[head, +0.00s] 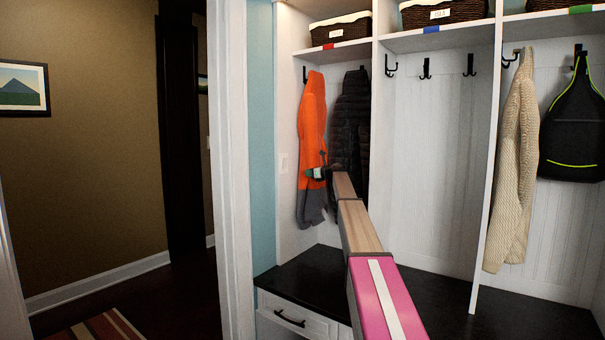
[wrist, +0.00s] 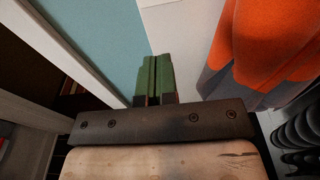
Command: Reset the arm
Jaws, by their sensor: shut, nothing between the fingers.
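My gripper shows in the wrist view (wrist: 157,80), with its two green fingers side by side, shut and empty. In the head view my arm stretches forward from the lower middle, and my gripper (head: 316,173) is small at its far end, in front of the orange and grey jacket (head: 312,115). The jacket also shows at the right of the wrist view (wrist: 262,45), apart from the fingers. I cannot tell from the head view whether the arm touches the jacket.
A black puffer jacket (head: 352,110) hangs beside the orange one. A cream sweater (head: 515,160) and a black backpack (head: 573,130) hang at the right. A dark bench top (head: 310,275) lies below. The middle cubby is clear. A doorway stands at the left, with a striped rug (head: 100,328).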

